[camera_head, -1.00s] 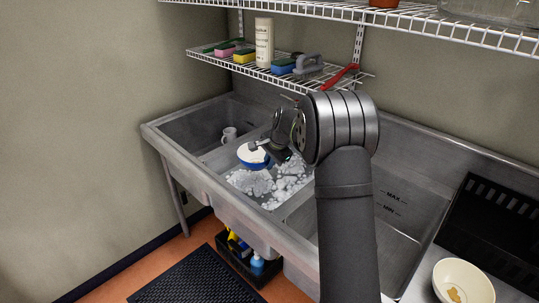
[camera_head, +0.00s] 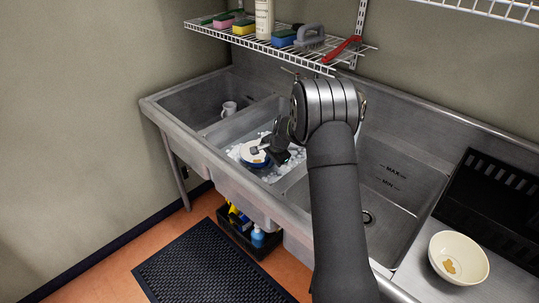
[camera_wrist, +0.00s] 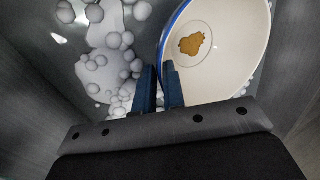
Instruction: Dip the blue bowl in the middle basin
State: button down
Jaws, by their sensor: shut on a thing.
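The blue bowl (camera_head: 254,152) is at the middle basin (camera_head: 229,132), low among white suds. Its inside is cream, with a brown food stain, and its rim is blue; it fills the upper right of the wrist view (camera_wrist: 226,58). My gripper (camera_head: 266,147) is over the middle basin, shut on the bowl's rim. In the wrist view the two dark blue fingers (camera_wrist: 159,88) pinch the bowl's near-left edge. The bowl looks tilted in the wrist view. Its underside is hidden, and I cannot tell how deep it sits in the water.
A white mug (camera_head: 229,108) stands in the left basin. The right basin (camera_head: 381,215) is empty. A cream bowl (camera_head: 459,258) with a brown stain sits on the right counter beside a black rack (camera_head: 497,205). A wire shelf (camera_head: 290,52) with sponges, a bottle and brushes hangs above.

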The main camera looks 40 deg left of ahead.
notch_tip(320, 180, down, 9)
dwell(0.6)
dwell(2.7)
notch_tip(320, 180, up, 23)
jog(key=shift+s+r, duration=0.3)
jog(key=shift+s, duration=0.5)
jog(key=shift+s+r, duration=0.35)
jog(key=shift+s, duration=0.5)
jog(key=shift+s+r, duration=0.3)
jog(key=shift+s, duration=0.5)
